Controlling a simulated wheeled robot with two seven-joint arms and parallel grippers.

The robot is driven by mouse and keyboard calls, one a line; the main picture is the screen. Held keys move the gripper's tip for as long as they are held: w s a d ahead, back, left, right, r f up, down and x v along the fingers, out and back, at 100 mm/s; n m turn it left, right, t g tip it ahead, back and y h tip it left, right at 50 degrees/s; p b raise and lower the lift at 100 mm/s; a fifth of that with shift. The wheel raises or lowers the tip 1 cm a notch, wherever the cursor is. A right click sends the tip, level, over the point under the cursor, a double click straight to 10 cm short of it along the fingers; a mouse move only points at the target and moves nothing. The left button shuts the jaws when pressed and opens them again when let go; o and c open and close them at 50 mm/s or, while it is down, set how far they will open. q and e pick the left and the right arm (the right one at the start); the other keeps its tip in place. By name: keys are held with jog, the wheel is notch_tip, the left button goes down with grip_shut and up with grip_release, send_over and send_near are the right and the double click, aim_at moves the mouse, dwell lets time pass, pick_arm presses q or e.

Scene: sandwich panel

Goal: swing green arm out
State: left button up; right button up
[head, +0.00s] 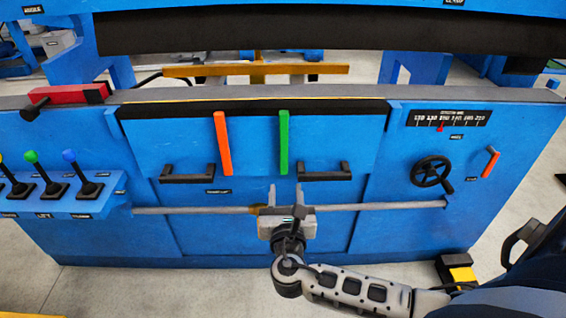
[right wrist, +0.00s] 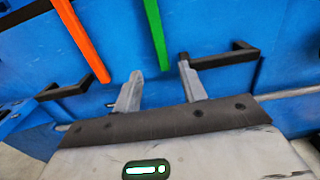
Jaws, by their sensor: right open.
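The green arm (head: 284,142) hangs upright and flat against the blue panel (head: 350,135) in the head view. Its lower part also shows in the right wrist view (right wrist: 155,35). My right gripper (head: 286,190) is open and empty, in front of the panel and below the lower end of the green arm. In the right wrist view its two fingers (right wrist: 158,80) point toward the panel, with the green arm's lower end beyond and roughly between them, apparently not touching. My left gripper is not in view.
An orange arm (head: 222,143) hangs left of the green one. Black handles (head: 187,174) (head: 325,172) flank them. A grey rod (head: 375,207) crosses the panel behind my right gripper. A black handwheel (head: 431,172) is at right; levers (head: 52,188) stand at left.

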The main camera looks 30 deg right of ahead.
aim_at(284, 158)
jog(key=b+x, duration=0.2)
jog(key=x, duration=0.8)
jog(key=shift+w+f, duration=0.1)
jog(key=shift+w, duration=0.1)
jog(key=shift+w+d, duration=0.4)
jog(key=shift+w, duration=0.15)
jog(key=shift+w+d, duration=0.1)
jog(key=shift+w, duration=0.05)
grip_shut()
